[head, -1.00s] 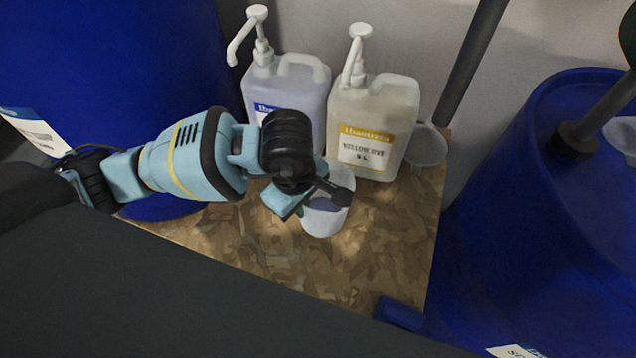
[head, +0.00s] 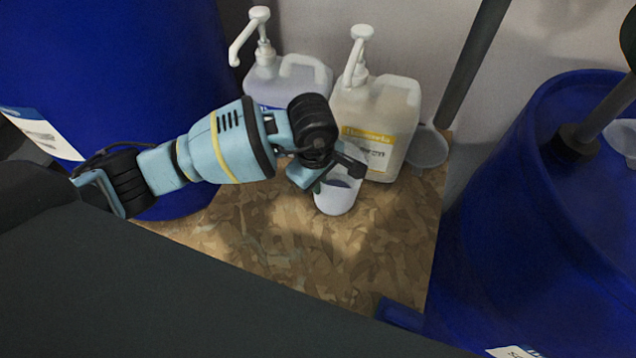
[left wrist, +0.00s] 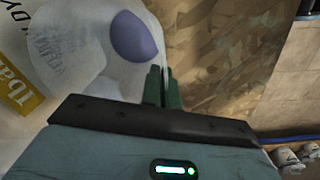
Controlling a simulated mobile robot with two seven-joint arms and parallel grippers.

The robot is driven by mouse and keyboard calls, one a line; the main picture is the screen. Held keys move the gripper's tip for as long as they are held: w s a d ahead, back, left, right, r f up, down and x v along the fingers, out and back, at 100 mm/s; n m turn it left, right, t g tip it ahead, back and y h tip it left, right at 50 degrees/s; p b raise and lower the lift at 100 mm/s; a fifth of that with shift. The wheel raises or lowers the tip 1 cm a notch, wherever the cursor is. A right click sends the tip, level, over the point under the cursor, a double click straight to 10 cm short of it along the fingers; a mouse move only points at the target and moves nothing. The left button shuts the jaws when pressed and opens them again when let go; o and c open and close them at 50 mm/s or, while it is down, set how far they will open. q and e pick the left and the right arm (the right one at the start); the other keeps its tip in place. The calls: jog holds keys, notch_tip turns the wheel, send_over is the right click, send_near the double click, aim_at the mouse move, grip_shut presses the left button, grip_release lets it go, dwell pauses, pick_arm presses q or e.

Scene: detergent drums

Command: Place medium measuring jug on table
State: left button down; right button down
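The white translucent measuring jug (head: 337,200) holds a little purple liquid and is upright in the head view, in front of the yellow-labelled bottle. My left gripper (head: 338,177) is at its rim, shut on its side. In the left wrist view the green fingers (left wrist: 161,90) are close together against the jug (left wrist: 112,62), and the purple liquid shows inside. The wooden chipboard table (head: 385,245) lies below. I cannot tell whether the jug's base touches it. My right gripper is not in view.
Two pump bottles, one blue-labelled (head: 290,80) and one yellow-labelled (head: 385,112), stand at the back. A clear vessel (head: 428,148) is beside the right bottle. Blue drums flank the table on the left (head: 120,60) and right (head: 535,220). The table's front is clear.

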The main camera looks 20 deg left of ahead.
pick_arm(q)
jog(key=shift+f, duration=0.65)
jog(key=c, duration=1.7)
grip_release()
jog(key=r, duration=1.2)
jog(key=shift+s+a+r+p, duration=0.1)
jog(key=shift+s+a+p, duration=0.1)
jog(key=shift+s+p, duration=0.15)
